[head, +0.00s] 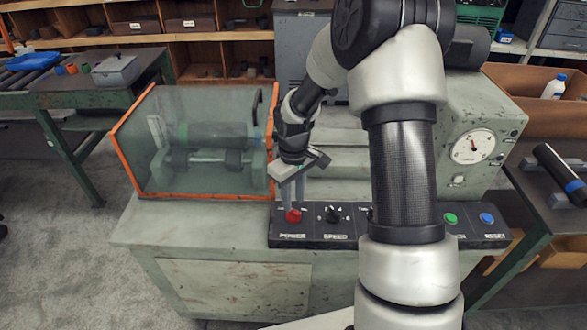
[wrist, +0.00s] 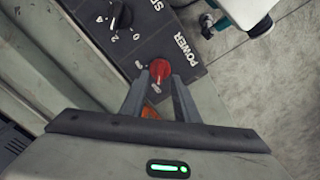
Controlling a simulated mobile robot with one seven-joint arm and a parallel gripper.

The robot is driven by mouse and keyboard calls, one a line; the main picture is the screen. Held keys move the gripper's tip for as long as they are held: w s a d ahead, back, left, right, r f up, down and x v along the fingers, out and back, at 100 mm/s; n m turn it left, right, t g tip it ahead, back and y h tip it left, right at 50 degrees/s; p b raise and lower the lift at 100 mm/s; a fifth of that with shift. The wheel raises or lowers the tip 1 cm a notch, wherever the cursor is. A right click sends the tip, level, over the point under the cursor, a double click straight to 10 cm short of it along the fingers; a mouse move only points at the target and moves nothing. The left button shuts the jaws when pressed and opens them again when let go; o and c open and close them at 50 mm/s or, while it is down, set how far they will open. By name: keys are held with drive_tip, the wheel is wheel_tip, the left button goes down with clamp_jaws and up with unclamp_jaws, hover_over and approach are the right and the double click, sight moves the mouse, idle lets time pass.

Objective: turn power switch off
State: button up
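The power switch is a red knob (head: 293,216) at the left end of the black control panel (head: 350,240), above the word POWER. It also shows in the wrist view (wrist: 160,70), just beyond my fingertips. My gripper (head: 291,198) points down at the knob from above. In the wrist view its two grey fingers (wrist: 160,88) stand apart, one on each side of the knob's near edge. I cannot tell whether they touch it. The small position marks beside the knob are too blurred to read.
A black speed dial (head: 333,214) sits right of the power knob. Green (head: 450,218) and blue (head: 487,218) buttons are at the panel's right end. An orange-framed clear guard (head: 200,140) stands left of my gripper. A gauge (head: 473,147) is on the grey housing. My arm hides the panel's middle.

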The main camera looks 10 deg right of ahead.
sight(294, 211)
wheel_tip(294, 211, up, 14)
drive_tip(key=shift+f+p, duration=0.15)
drive_tip(key=shift+p, duration=0.3)
drive_tip(key=s+r+m+t+h+p, duration=0.1)
drive_tip(key=s+r, duration=0.4)
drive_tip(key=r, duration=0.2)
drive_tip(key=s+r+m+t+p, duration=0.2)
drive_tip(key=s+r, duration=0.3)
drive_tip(key=r, duration=0.3)
drive_tip(key=s+r+m+t+y+p, duration=0.1)
drive_tip(key=s+r, duration=0.4)
drive_tip(key=s, duration=0.7)
drive_tip(key=shift+s+r+m+t+p, duration=0.2)
drive_tip(key=shift+s+m+t+p, duration=0.2)
drive_tip(key=shift+m+t+p, duration=0.55)
